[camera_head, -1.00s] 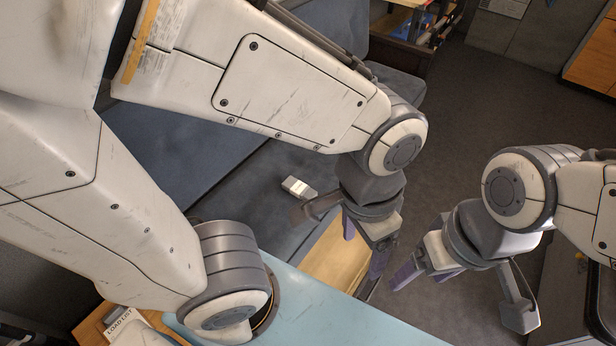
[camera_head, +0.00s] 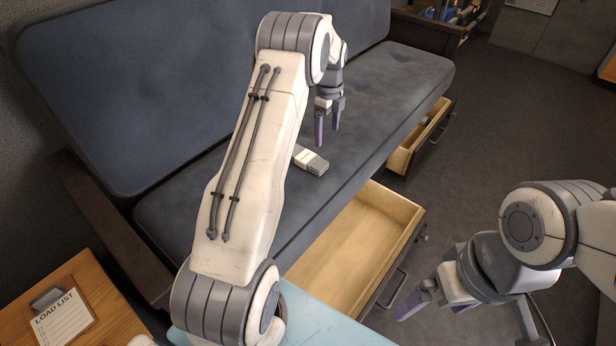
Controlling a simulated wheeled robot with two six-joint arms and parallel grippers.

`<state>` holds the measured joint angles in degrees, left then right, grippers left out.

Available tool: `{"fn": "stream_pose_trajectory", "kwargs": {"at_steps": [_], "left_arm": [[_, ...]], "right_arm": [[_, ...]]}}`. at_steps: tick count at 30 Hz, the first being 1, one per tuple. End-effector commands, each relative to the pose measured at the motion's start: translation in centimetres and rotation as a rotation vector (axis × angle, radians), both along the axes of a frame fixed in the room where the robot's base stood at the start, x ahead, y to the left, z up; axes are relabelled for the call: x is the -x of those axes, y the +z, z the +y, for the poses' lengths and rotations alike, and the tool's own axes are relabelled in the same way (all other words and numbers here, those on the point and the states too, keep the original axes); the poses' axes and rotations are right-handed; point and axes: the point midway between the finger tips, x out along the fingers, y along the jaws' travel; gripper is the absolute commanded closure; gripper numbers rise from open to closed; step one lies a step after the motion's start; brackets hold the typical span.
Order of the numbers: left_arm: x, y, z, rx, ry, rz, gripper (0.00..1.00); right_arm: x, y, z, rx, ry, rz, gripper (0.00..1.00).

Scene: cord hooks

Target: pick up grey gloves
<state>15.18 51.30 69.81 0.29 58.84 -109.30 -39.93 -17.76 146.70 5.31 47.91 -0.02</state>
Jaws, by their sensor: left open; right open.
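My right gripper (camera_head: 404,311) is open and empty at the lower right, over the floor beside the open drawer.
The sofa (camera_head: 400,85) has an open, empty-looking wooden drawer (camera_head: 365,240) below its front and another open drawer (camera_head: 425,135) farther right. A light blue surface (camera_head: 335,328) is in front. A side table holds a load list clipboard (camera_head: 62,318) at lower left.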

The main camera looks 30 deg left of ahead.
Motion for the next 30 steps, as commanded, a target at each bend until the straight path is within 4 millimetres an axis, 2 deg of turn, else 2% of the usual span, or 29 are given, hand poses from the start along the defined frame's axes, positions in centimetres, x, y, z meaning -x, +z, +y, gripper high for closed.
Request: {"fn": "stream_pose_trajectory", "kwargs": {"at_steps": [1, 3, 6, 15, 20, 30], "left_arm": [[-0.2, -2.3, 1.6, -0.002, -0.019, 0.001, 0.00], [-0.3, -3.4, 2.9, -0.003, -0.049, 0.002, 0.00], [-0.4, -4.4, 3.7, -0.004, -0.069, 0.002, 0.00], [-0.3, -8.5, 3.7, -0.003, -0.074, 0.003, 0.00], [-0.3, -9.6, 3.7, -0.003, -0.073, 0.002, 0.00], [0.2, -14.1, 4.1, -0.003, -0.074, 0.003, 0.00]], "right_arm": [[0.0, -1.4, 0.0, -0.001, 0.000, -0.001, 0.00], [0.0, -1.8, 0.0, -0.001, 0.000, -0.001, 0.00], [0.0, -2.1, 0.0, -0.001, 0.000, -0.001, 0.00], [0.0, -3.5, 0.0, -0.001, 0.000, -0.001, 0.00], [0.0, -3.8, 0.0, -0.001, 0.000, -0.001, 0.00], [0.0, -6.0, 0.0, 0.000, 0.000, 0.000, 0.00]]}}
